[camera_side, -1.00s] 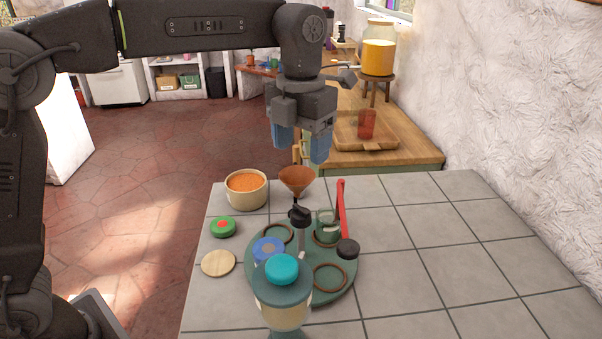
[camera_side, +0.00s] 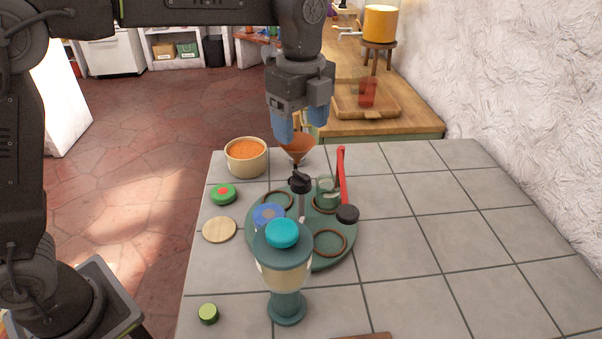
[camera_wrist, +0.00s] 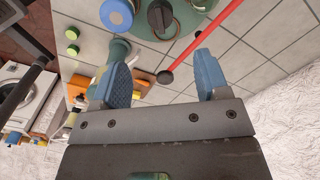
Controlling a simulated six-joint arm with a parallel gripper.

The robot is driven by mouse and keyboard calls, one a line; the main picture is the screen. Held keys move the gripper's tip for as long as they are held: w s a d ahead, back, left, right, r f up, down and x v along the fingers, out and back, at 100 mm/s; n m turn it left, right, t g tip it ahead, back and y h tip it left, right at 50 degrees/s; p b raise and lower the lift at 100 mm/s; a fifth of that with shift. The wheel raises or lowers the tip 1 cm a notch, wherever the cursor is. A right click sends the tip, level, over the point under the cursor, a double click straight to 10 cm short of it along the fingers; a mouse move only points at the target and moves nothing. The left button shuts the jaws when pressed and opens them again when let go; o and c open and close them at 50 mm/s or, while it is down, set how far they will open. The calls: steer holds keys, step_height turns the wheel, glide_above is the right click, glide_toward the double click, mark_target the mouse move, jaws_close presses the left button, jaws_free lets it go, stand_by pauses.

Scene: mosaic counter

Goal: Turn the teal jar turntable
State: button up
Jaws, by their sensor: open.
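The teal turntable (camera_side: 303,255) is a round green disc on the tiled counter; its edge also shows in the wrist view (camera_wrist: 150,34). A black knob (camera_side: 300,182) tops its grey centre post. A blue-lidded jar (camera_side: 268,215) stands at its left, and empty brown rings mark other places. A clear jar (camera_side: 326,188) is at the back right. My gripper (camera_side: 300,130) is open and empty, above and behind the turntable in the side view, touching nothing I can make out. In the wrist view its fingers (camera_wrist: 163,60) are spread wide below the turntable.
A teal-capped dispenser (camera_side: 285,275) stands in front, hiding part of the disc. The right counter is clear.

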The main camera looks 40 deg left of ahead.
mark_target(301, 174)
step_height(301, 174, down, 11)
stand_by(0.3)
steer(key=shift+c, duration=0.2)
jaws_close()
stand_by(0.4)
steer(key=shift+m, duration=3.8)
